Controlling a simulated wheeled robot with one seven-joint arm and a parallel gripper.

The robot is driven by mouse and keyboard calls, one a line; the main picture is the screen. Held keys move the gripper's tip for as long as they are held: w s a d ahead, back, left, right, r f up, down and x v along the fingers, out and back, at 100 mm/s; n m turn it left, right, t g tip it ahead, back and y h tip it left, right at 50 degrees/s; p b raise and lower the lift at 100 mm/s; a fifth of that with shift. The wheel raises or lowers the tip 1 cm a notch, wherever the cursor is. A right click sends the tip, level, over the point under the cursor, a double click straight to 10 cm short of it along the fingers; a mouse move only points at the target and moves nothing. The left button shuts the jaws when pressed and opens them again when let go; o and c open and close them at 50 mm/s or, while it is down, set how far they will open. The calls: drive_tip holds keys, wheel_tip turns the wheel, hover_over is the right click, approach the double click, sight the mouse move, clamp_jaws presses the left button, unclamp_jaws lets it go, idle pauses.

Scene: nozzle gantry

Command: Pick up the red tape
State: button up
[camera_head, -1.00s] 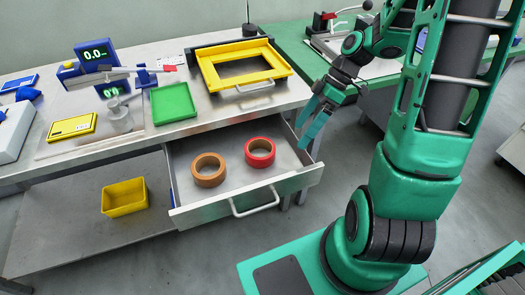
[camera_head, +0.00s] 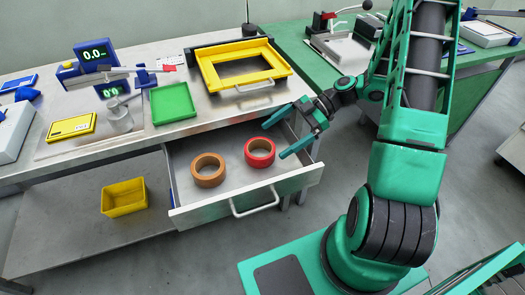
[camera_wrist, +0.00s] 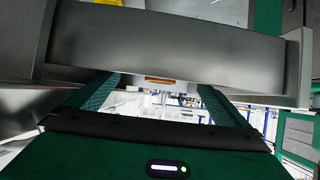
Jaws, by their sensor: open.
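The red tape (camera_head: 259,153) is a thick ring lying in the open drawer (camera_head: 187,215), right of a brown tape roll (camera_head: 208,170). The two rolls are apart. My gripper (camera_head: 277,139) is open and empty, above the drawer's right part, with its green fingers pointing left toward the red tape. The fingers are close to the tape in the picture but not around it. In the wrist view the two fingers (camera_wrist: 160,90) stand apart with nothing held between them. I cannot make out the red tape there.
The drawer has raised walls and a front handle (camera_head: 254,205). Above it is the metal bench with a yellow frame (camera_head: 205,70) and a green tray (camera_head: 172,103). A yellow bin (camera_head: 124,197) stands on the lower shelf.

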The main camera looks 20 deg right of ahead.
sight(265, 162)
drive_tip(key=shift+x, duration=3.9)
drive_tip(key=shift+c, duration=0.6)
drive_tip(key=c, duration=1.1)
